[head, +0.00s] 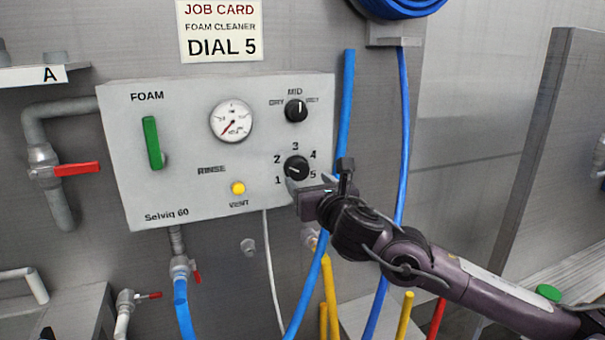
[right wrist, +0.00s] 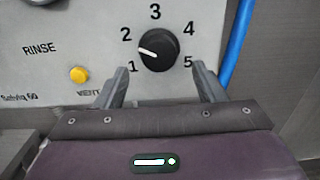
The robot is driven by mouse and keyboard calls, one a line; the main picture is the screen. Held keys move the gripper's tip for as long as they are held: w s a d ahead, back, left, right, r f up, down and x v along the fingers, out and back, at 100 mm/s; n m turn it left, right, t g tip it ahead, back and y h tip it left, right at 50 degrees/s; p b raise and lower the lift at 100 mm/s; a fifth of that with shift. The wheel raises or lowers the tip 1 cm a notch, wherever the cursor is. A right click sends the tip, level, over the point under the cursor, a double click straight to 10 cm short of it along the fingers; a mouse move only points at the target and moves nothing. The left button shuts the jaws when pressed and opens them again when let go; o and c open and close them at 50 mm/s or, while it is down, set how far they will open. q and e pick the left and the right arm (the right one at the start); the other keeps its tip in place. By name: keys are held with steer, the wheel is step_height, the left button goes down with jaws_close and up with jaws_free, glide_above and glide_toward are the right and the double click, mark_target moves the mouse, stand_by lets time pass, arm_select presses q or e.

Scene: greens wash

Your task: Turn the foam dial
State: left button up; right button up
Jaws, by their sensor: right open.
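The foam dial (head: 296,168) is a round black knob with a white mark, on the grey panel (head: 185,110), ringed by the numbers 1 to 5. In the right wrist view the dial (right wrist: 158,51) has its mark pointing left, between 1 and 2. My right gripper (head: 311,184) is in front of the panel at the dial's lower right. In the right wrist view the open fingers (right wrist: 162,82) frame the space just below the dial, one near 1 and one near 5. Nothing is between them. The job card (head: 220,30) reads "FOAM CLEANER DIAL 5". My left gripper is out of view.
The panel also carries a DRY/MID/WET knob (head: 296,110), a gauge (head: 231,121), a green handle (head: 152,143) and a yellow vent button (head: 238,188). A blue hose (head: 344,110) runs close along the panel's right edge, near my gripper.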

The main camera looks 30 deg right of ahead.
mark_target(300, 173)
steer(key=shift+p+x, duration=0.55)
steer(key=shift+x, duration=1.7)
steer(key=shift+a, duration=0.1)
steer(key=shift+c, duration=0.4)
steer(key=c, duration=0.9)
